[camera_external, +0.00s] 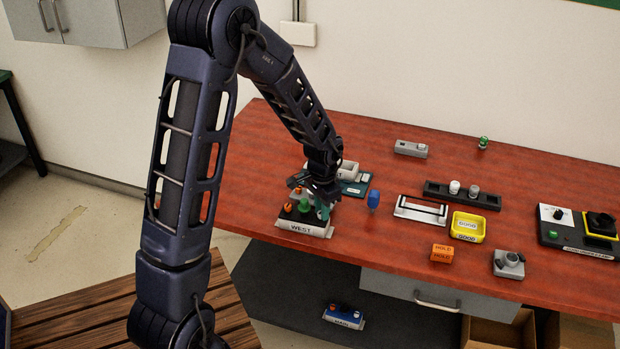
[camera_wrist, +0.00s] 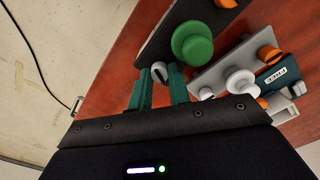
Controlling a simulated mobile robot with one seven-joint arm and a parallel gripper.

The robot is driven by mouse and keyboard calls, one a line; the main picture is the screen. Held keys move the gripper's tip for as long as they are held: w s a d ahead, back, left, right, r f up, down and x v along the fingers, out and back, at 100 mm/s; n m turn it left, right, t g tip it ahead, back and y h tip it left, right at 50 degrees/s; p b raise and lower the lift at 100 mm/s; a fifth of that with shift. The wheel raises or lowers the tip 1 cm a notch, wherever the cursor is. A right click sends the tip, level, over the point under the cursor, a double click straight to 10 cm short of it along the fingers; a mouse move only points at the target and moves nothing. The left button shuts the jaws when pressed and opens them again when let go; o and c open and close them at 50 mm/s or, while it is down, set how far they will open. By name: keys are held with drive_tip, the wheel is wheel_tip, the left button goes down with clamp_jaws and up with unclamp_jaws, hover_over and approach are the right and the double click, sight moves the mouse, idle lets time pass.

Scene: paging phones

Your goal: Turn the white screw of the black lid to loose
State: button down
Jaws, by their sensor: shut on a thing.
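The black lid (camera_wrist: 207,14) fills the top of the wrist view, with a large green knob (camera_wrist: 192,44) on it. The white screw (camera_wrist: 160,69) sits at the lid's near left part and has a dark slot across its head. My gripper (camera_wrist: 158,78) has its teal fingers on either side of the screw, shut on it. In the external view my gripper (camera_external: 324,203) is at the right side of the phone marked WEST (camera_external: 303,227), near its green knob (camera_external: 304,205). The screw is hidden there.
A grey unit with a white knob (camera_wrist: 240,82) and orange knobs lies just right of the lid. A blue object (camera_external: 374,198) stands to the right. The table's front edge is close to the WEST phone.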

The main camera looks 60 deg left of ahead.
drive_tip(key=shift+n, duration=1.9)
drive_tip(key=c, duration=1.3)
unclamp_jaws()
drive_tip(key=shift+r, duration=0.1)
wheel_tip(320, 180, up, 11)
drive_tip(key=shift+f, duration=0.2)
